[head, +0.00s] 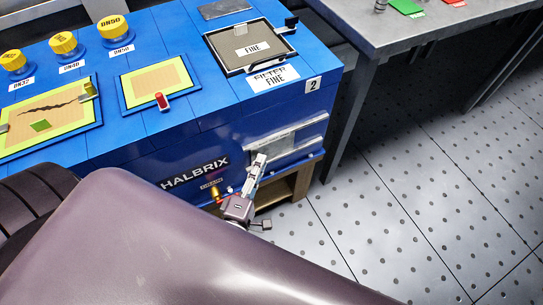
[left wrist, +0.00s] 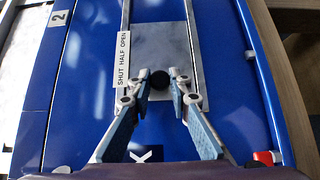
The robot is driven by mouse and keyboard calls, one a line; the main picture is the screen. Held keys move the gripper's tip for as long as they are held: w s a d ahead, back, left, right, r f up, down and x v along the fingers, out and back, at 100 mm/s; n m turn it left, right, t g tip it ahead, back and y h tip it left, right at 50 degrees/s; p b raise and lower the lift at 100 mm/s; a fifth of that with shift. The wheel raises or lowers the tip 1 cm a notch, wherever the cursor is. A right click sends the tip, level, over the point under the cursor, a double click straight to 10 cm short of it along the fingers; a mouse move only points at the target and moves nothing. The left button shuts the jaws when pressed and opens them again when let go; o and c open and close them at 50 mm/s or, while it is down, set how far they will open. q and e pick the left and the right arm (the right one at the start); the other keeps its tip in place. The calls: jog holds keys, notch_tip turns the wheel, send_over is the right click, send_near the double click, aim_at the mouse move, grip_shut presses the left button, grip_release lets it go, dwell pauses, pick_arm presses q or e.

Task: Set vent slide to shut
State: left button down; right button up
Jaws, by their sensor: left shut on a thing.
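The vent slide is a grey plate (left wrist: 160,42) between two metal rails on the blue machine's front face. In the left wrist view a label (left wrist: 122,60) beside it reads SHUT, HALF, OPEN, with SHUT at the lower end. A round black knob (left wrist: 160,78) on the plate lies level with the SHUT end of the label. My left gripper (left wrist: 161,84) has its fingertips on both sides of the knob and is shut on it. In the head view my left gripper (head: 258,162) is at the slide panel (head: 284,139) and hides the knob. My right gripper is not in view.
The blue machine's top (head: 170,50) carries yellow-capped ports (head: 113,27), yellow-framed gasket panels (head: 156,83) and a filter tray (head: 251,45). A brass fitting (head: 214,194) sits low on the front, close to my left gripper. A grey table (head: 420,30) stands right; open floor lies before it.

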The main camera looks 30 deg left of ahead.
pick_arm(q)
jog(key=shift+s+a+f, duration=0.1)
jog(key=shift+s+f, duration=0.05)
jog(key=c, duration=2.2)
grip_release()
jog(key=o, duration=0.4)
jog(key=shift+s, duration=0.1)
jog(key=s+d, duration=0.1)
jog(key=s, duration=1.1)
jog(key=shift+d, duration=0.2)
jog(key=shift+w, duration=0.1)
